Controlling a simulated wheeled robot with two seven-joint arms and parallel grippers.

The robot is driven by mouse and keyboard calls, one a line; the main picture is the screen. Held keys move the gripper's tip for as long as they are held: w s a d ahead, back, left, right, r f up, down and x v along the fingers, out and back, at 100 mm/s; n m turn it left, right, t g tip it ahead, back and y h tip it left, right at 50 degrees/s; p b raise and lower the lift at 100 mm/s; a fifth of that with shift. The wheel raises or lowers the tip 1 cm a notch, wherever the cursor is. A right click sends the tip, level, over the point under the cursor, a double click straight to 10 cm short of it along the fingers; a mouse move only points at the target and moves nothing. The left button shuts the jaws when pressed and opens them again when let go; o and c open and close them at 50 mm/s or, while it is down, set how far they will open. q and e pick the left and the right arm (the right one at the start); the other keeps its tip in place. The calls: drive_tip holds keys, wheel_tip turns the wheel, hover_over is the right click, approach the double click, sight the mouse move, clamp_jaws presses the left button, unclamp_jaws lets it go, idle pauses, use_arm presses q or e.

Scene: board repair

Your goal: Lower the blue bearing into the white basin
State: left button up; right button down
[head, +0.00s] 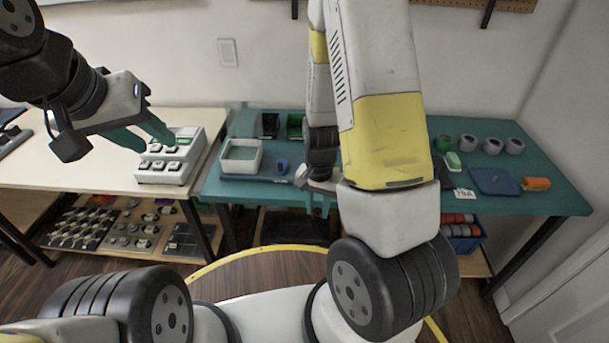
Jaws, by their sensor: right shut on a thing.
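The white basin (227,167) stands on the teal table, left of centre, with a greenish inside. My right gripper (318,206) is low in front of the table, right of the basin and apart from it. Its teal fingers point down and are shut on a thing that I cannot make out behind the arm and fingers. A small blue object (282,166) sits on the table just right of the basin; I cannot tell whether it is the blue bearing. My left gripper (160,135) is open and empty near the grey switch box.
A grey switch box (168,160) stands on the pale table (70,165) at left. Several ring-shaped parts, a blue mat (494,181) and an orange cylinder (536,184) lie on the teal table's right (560,197). Dark bins (268,126) stand behind the basin.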

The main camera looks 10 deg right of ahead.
drive_tip(key=shift+a+r, duration=0.15)
drive_tip(key=w+a+r, duration=0.2)
drive_tip(key=w+a, duration=0.4)
drive_tip(key=w, duration=0.4)
drive_tip(key=w+a+r, duration=0.3)
drive_tip(key=w+a, duration=0.3)
drive_tip(key=w, duration=0.4)
drive_tip(key=w+a+r, duration=0.2)
drive_tip(key=w+a, duration=0.4)
drive_tip(key=w, duration=0.4)
drive_tip(key=shift+w+a+r, duration=0.4)
drive_tip(key=shift+f, duration=2.45)
drive_tip(key=shift+f, duration=2.55)
